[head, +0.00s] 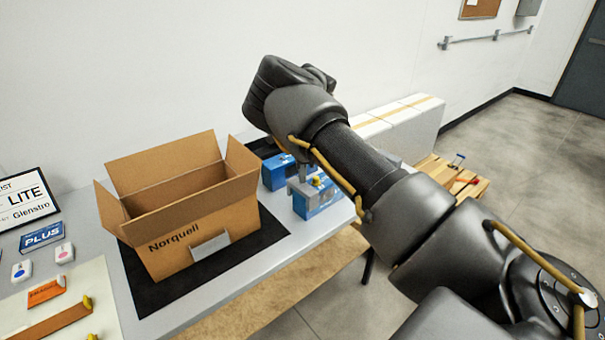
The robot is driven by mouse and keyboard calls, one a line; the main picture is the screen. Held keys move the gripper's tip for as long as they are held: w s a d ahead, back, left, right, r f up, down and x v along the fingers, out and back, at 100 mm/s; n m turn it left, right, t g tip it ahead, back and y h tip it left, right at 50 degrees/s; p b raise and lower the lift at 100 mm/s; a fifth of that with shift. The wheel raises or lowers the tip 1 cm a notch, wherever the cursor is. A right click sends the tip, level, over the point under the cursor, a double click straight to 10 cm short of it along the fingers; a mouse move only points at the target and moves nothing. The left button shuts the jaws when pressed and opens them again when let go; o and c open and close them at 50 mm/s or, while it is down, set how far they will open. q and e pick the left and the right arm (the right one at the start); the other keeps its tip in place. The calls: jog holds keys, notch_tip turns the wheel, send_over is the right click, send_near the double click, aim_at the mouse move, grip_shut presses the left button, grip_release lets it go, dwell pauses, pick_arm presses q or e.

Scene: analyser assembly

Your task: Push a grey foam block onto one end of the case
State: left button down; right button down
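Two blue cases stand at the far right part of the table, a rear one (276,174) and a nearer one (325,201). A grey piece (298,190), which looks like a foam block, sits against the left end of the nearer case. I cannot tell how far it is on. My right arm reaches in from the right, above and in front of the cases. My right gripper (306,174) points down at the grey piece, mostly hidden behind my arm. Whether its fingers are closed on the piece is unclear. My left gripper is out of view.
An open cardboard box (200,218) marked Norquell stands on a black mat (268,236). Left of it are a blue PLUS box (42,237), small white devices and a cream board (95,280). White boxes (425,115) and a wooden pallet (465,180) stand beyond the table.

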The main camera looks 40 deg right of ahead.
jog(key=shift+f+b, duration=0.3)
jog(key=shift+f, duration=0.4)
dwell(0.4)
jog(key=shift+r, duration=0.1)
jog(key=shift+r+p, duration=2.3)
jog(key=shift+r, duration=0.65)
